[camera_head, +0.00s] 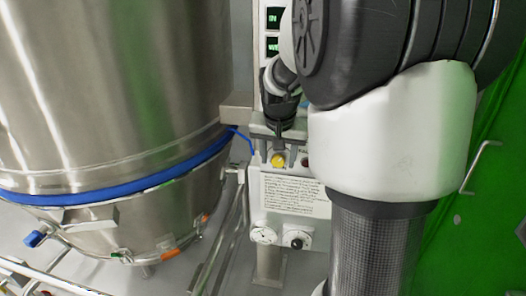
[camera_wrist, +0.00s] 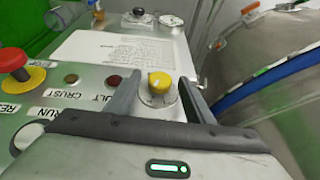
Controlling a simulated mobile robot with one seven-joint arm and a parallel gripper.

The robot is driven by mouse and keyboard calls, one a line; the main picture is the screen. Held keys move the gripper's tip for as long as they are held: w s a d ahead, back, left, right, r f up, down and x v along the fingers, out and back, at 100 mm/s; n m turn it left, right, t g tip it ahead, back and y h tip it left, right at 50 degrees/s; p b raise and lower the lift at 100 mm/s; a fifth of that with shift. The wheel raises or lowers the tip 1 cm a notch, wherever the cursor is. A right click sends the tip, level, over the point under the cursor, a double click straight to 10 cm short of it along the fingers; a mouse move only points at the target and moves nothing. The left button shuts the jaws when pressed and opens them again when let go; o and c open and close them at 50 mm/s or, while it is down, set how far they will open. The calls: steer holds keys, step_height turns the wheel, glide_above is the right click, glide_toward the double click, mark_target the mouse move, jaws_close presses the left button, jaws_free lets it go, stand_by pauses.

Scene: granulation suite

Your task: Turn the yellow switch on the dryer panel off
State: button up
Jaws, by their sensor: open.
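The yellow switch (camera_head: 278,160) is a round knob on the dryer panel (camera_head: 290,190) in the head view. It also shows in the wrist view as a yellow knob (camera_wrist: 159,82) with a pale mark on its top and a scale round its base. My gripper (camera_head: 277,150) is at the panel. In the wrist view my gripper (camera_wrist: 155,88) is open, one finger on each side of the yellow switch. I see a gap between the fingers and the knob. The label under the knob is partly hidden by my gripper.
The large steel vessel (camera_head: 110,90) with a blue band stands close on the left.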

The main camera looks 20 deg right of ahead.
steer(key=c, duration=1)
steer(key=shift+c, duration=0.2)
steer(key=shift+w+a+g+h+p, duration=0.2)
steer(key=shift+g+h+p, duration=0.15)
steer(key=shift+h, duration=0.35)
steer(key=h, duration=0.1)
steer(key=g, duration=0.1)
steer(key=n+g+h, duration=0.1)
steer(key=shift+w+a+f+h+b, duration=0.15)
steer(key=shift+a+f+h+b, duration=0.1)
steer(key=shift+h+b, duration=0.05)
steer(key=h, duration=0.1)
steer(key=g+h, duration=0.1)
steer(key=shift+w+a+f+n+g+h, duration=0.15)
steer(key=shift+n+g+h, duration=0.1)
steer(key=shift+n+h, duration=0.15)
steer(key=shift+a+f+n+g+h+b, duration=0.1)
steer(key=shift+n+g+h+b, duration=0.45)
steer(key=shift+h, duration=0.95)
